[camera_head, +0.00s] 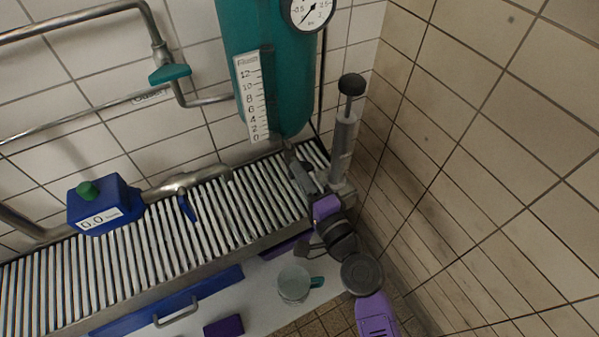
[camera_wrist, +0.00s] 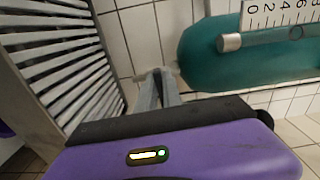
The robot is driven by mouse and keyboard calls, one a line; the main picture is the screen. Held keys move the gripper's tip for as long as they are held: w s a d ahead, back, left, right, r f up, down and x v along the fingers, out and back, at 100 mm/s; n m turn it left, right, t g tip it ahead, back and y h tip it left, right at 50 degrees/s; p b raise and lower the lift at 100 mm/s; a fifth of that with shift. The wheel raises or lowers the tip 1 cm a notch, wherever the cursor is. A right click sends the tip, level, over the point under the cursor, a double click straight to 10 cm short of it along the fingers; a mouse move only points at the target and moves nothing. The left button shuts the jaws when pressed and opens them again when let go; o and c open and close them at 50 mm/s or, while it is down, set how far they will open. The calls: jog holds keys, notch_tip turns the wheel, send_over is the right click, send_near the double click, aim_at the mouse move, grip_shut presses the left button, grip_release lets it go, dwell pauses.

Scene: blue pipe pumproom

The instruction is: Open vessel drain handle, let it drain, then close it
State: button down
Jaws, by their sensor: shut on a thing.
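The teal vessel (camera_head: 265,70) hangs on the tiled wall with a white level scale (camera_head: 254,98) on its front. Its rounded bottom also shows in the wrist view (camera_wrist: 205,62). My gripper (camera_head: 287,150) is at the vessel's lower end, close to the pipe under it. In the wrist view the fingers (camera_wrist: 158,76) are nearly together, shut on a small part beside the vessel bottom. That part, at the place of the vessel drain handle, is mostly hidden by the fingers. I cannot read the liquid level.
A blue meter (camera_head: 97,206) with a green knob shows 0.0. A blue lever (camera_head: 187,207) sits on the pipe above the slatted grate (camera_head: 150,250). A glass jug (camera_head: 293,284) stands below the grate. A tiled wall (camera_head: 480,150) is close on the right.

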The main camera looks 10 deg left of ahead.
jog(key=shift+d+m, duration=0.1)
jog(key=shift+m, duration=0.4)
jog(key=c, duration=1.5)
grip_release()
jog(key=b+v, duration=0.1)
jog(key=v, duration=0.6)
jog(key=shift+s+d, duration=0.2)
jog(key=shift+s, duration=0.15)
